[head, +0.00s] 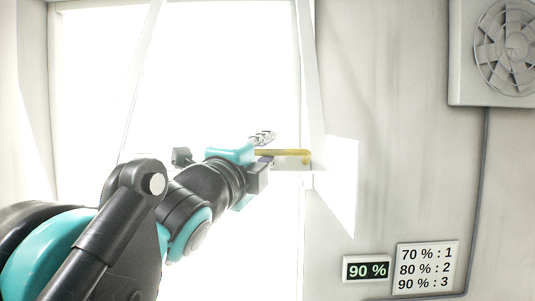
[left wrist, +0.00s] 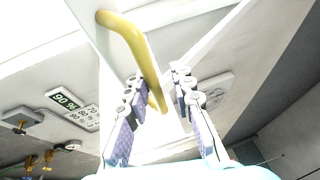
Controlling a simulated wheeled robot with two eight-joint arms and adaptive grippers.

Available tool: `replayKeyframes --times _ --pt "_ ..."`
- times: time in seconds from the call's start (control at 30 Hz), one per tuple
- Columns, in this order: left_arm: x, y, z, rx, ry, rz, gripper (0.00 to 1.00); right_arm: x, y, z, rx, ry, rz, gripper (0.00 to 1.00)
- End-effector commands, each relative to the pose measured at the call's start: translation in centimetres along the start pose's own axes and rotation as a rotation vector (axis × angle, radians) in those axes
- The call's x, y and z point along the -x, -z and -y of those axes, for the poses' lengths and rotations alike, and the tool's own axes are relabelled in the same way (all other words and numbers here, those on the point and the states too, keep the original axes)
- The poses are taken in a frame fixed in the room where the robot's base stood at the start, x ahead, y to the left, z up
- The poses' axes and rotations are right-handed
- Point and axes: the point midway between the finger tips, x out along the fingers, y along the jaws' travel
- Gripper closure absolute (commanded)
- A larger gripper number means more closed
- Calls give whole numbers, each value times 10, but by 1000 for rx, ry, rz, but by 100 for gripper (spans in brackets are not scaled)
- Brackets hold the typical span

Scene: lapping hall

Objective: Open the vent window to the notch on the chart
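The vent window's yellow bar handle (head: 282,153) shows in the head view at the right side of the bright window opening, on a white ledge-like frame part (head: 292,166). My left gripper (head: 264,139) is right beside the handle. In the left wrist view the curved yellow handle (left wrist: 128,38) reaches down between the two fingers of the left gripper (left wrist: 158,80). The fingers are apart, with a gap visible on the right finger's side; contact with the left finger is unclear. The chart (head: 426,267) reads 70 % : 1, 80 % : 2, 90 % : 3. My right gripper is not in view.
A lit display (head: 367,270) reads 90 % beside the chart. A wall fan (head: 505,50) hangs at the upper right with a cable running down. Slanted white bars (head: 312,90) flank the bright opening. A pale bright panel or patch (head: 342,185) lies right of the handle.

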Motion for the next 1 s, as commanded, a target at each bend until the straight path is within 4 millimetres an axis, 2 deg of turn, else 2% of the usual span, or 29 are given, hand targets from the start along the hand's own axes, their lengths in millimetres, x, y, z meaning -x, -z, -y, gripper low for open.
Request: replayKeyframes --times 0.3,0.43,0.57,0.8,1.0 --pt "0 0 0 0 -1 -1 68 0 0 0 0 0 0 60" --pt "10 0 0 0 -1 0 68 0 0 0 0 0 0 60" --pt "33 0 0 0 -1 1 68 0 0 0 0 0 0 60" --pt "86 0 1 -1 1 1 68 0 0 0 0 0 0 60" --pt "115 0 1 -2 1 1 68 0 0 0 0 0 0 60"
